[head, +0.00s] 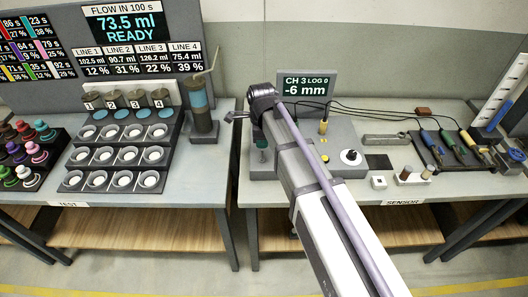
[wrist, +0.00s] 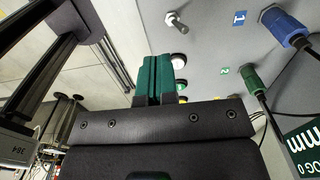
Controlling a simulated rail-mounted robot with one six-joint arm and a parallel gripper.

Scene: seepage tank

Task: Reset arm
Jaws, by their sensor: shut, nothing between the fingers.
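My gripper (wrist: 153,78) shows in the wrist view with its two green fingers pressed together and nothing between them. In the head view my arm reaches up and away from the lower right, and its end is over the left part of the grey sensor box (head: 340,135). The gripper is mostly hidden behind the arm there. In the wrist view a grey panel lies beyond the fingers, with a blue plug (wrist: 285,26) by label 1 and a green plug (wrist: 250,79) by label 2. I cannot tell how far the fingers are from the panel.
A display (head: 306,85) behind the box reads CH 3, -6 mm. Cables run right to a dark tray (head: 452,150) of coloured probes. On the left table stand a cup rack (head: 115,155), coloured-cap bottles (head: 25,150) and a cylinder (head: 200,110). A gap separates the tables.

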